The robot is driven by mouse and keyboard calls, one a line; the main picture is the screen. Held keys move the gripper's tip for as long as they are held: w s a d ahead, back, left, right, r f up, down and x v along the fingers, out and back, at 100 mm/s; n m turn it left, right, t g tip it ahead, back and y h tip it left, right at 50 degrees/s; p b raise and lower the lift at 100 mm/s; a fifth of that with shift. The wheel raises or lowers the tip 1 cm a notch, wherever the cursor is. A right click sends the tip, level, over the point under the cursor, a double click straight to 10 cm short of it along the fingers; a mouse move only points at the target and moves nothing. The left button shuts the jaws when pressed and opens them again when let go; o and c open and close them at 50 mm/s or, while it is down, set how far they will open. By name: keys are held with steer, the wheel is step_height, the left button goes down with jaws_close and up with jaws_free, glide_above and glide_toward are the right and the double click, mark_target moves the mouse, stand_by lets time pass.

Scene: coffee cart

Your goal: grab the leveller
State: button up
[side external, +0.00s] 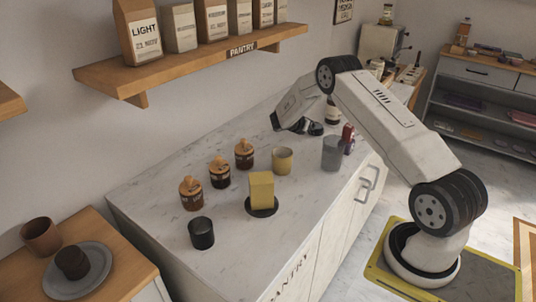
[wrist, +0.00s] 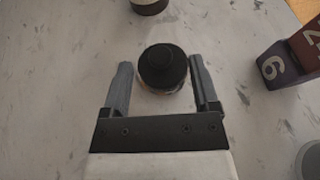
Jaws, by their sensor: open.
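The leveller, as I take it, is a round black-topped piece (wrist: 163,68) standing on the counter in the wrist view, with a thin coppery edge showing below the black. My gripper (wrist: 160,63) is open, with one finger on each side of it. A gap shows between the leveller and each finger, and nothing is gripped. In the side external view my gripper (side external: 302,125) is low over the far part of the counter. The leveller is hard to tell apart from the dark gripper parts there.
Number blocks (wrist: 290,60) stand right of the gripper, and a dark round thing (wrist: 149,4) lies beyond. A grey cup (side external: 333,153), a yellow cup (side external: 282,160), several brown jars (side external: 219,172), a yellow box (side external: 261,190) and a black cup (side external: 201,233) stand on the counter (side external: 150,205).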

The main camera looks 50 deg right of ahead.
steer(key=shift+x, duration=1.2)
jaws_close()
